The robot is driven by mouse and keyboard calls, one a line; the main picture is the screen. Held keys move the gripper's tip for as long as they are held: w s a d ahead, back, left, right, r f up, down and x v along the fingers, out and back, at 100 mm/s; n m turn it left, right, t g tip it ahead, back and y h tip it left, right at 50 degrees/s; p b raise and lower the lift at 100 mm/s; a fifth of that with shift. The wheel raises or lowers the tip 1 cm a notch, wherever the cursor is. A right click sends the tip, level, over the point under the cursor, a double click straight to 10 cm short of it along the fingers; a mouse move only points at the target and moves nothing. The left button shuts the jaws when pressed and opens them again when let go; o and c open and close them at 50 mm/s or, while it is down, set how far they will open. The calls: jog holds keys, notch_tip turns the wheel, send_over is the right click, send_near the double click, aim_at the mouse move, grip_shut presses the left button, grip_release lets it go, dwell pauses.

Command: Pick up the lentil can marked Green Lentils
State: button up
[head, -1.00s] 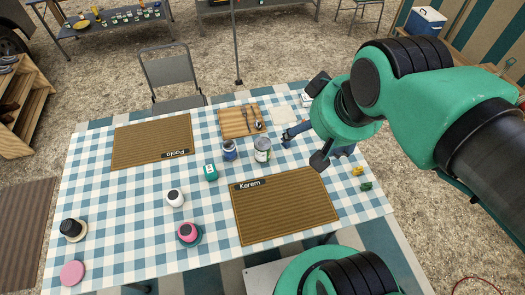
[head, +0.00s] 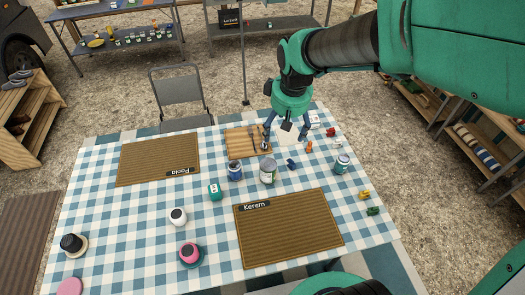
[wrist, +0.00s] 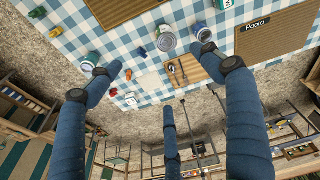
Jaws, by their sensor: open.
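Three cans stand upright on the checked table, and their labels are too small to read, so I cannot tell which is marked Green Lentils. A blue can (head: 235,171) and a larger pale can with a green band (head: 268,172) stand side by side behind the Kerem mat. A third, greenish can (head: 342,163) stands further right. The wrist view shows the blue can (wrist: 196,30), the larger can (wrist: 164,41) and the third can (wrist: 91,60). My gripper (head: 284,140) is open and empty above the table's far edge, near the wooden board; its fingers also show in the wrist view (wrist: 157,62).
The wooden board (head: 240,143) holds cutlery. Small coloured figures, including an orange one (head: 309,146) and a blue one (head: 291,164), lie near the cans. The Kerem mat (head: 290,230) and Paola mat (head: 157,158) are bare. A grey chair (head: 180,95) stands behind the table.

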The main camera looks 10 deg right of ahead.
jog(key=w+f+n+g, duration=0.1)
jog(key=w+f+n, duration=0.1)
jog(key=w+f, duration=0.65)
jog(key=n+g, duration=0.1)
jog(key=g, duration=0.1)
send_over(268, 164)
notch_tip(268, 164, down, 16)
jog(key=shift+s+d+r, duration=0.1)
jog(key=shift+r, duration=0.1)
jog(key=shift+f, duration=0.3)
jog(key=shift+f+b, duration=1.15)
jog(key=shift+f, duration=3.15)
jog(key=shift+f+b, duration=0.95)
jog(key=shift+f, duration=1.65)
jog(key=shift+c, duration=0.2)
